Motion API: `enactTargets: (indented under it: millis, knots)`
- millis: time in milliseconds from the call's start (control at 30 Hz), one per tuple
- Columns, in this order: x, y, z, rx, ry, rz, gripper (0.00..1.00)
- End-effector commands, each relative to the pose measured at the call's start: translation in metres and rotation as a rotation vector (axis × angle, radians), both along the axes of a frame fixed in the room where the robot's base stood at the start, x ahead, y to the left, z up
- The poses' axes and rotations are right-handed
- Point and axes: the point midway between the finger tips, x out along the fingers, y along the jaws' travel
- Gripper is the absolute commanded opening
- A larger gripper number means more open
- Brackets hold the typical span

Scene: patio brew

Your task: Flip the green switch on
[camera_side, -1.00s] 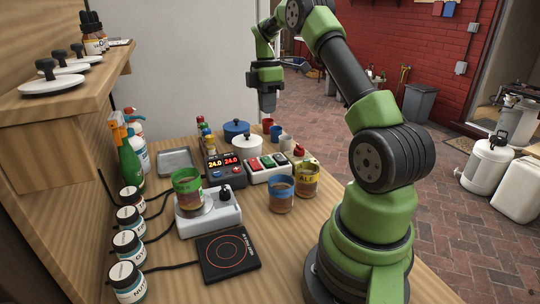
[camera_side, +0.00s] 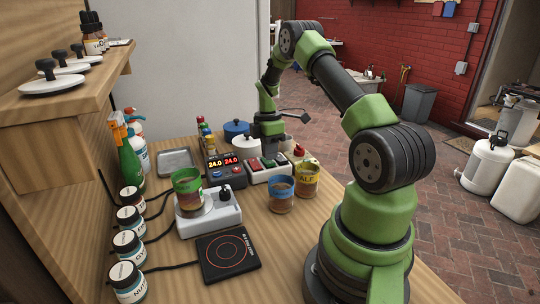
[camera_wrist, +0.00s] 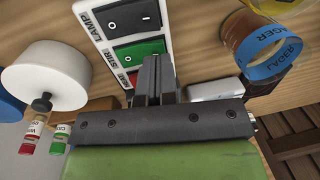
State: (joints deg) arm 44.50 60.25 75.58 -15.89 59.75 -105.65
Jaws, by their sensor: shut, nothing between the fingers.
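The switch box (camera_side: 270,174) is white and stands on the wooden bench. In the wrist view it carries a black switch labelled LAMP (camera_wrist: 132,14), the green switch (camera_wrist: 137,50) labelled STIR, and a red switch (camera_wrist: 132,78) partly hidden by my fingers. My gripper (camera_wrist: 155,62) is shut and empty, with its fingertips at the lower edge of the green switch. I cannot tell whether they touch it. In the side view my gripper (camera_side: 270,154) points down over the box and hides part of the switches.
A white lidded pot (camera_side: 246,146) and a blue pot (camera_side: 236,128) stand left of my gripper. A display unit (camera_side: 224,165) reads 24.0 twice. A blue-banded cup (camera_side: 281,196) and a yellow-banded cup (camera_side: 306,181) stand in front of the box. A hot plate (camera_side: 228,256) lies nearer.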

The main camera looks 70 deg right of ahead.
Motion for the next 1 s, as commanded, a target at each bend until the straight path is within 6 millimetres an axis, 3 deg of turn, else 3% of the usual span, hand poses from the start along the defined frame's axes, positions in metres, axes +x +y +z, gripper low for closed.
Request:
enactTargets:
  millis: [133, 600, 1000]
  knots:
    - [-0.001, 0.001, -0.010, 0.001, -0.001, 0.001, 0.00]
    - [-0.003, 0.003, -0.018, 0.002, 0.002, 0.000, 0.00]
    - [0.003, -0.003, -0.014, -0.001, -0.001, 0.000, 0.00]
